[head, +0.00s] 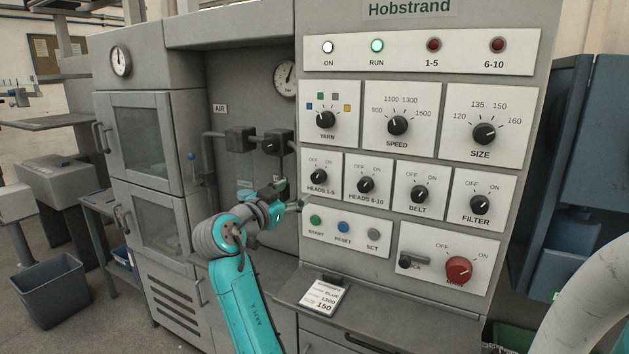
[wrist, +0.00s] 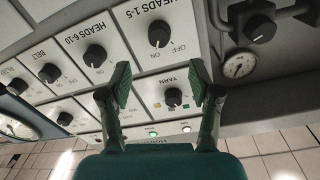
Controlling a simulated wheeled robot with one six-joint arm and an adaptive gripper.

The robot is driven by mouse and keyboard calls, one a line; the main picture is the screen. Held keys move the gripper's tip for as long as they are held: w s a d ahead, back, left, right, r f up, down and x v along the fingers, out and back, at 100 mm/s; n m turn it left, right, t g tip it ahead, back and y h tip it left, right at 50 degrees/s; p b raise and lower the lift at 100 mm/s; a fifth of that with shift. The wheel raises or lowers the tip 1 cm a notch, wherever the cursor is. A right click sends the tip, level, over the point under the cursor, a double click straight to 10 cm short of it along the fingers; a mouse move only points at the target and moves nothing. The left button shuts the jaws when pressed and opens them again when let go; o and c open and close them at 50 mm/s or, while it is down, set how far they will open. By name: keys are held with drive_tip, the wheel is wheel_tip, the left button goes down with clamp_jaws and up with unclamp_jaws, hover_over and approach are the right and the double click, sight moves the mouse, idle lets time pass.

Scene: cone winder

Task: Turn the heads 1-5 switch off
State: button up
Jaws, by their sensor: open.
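The HEADS 1-5 switch is a round black knob (head: 319,176) on a white plate, left end of the lower knob row. In the wrist view the knob (wrist: 160,33) appears upside down, beyond the fingertips. Its pointer looks turned toward ON, though the mark is small. My gripper (head: 284,188) is at the left of the plate in the head view, apart from the knob. In the wrist view my gripper (wrist: 160,78) is open and empty, its two fingers spread with the panel behind.
The HEADS 6-10 knob (head: 366,185) is close on the right and the YARN knob (head: 326,119) above. START button (head: 315,219) is below. The green RUN lamp (head: 377,45) is lit; the 1-5 lamp (head: 433,45) is dark red. Pipe valves (head: 277,143) stand left of the panel.

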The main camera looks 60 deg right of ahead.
sight(315, 178)
drive_tip(key=d, duration=1.1)
drive_tip(key=shift+w+r, duration=0.1)
drive_tip(key=shift+r, duration=0.05)
drive_tip(key=c, duration=1.1)
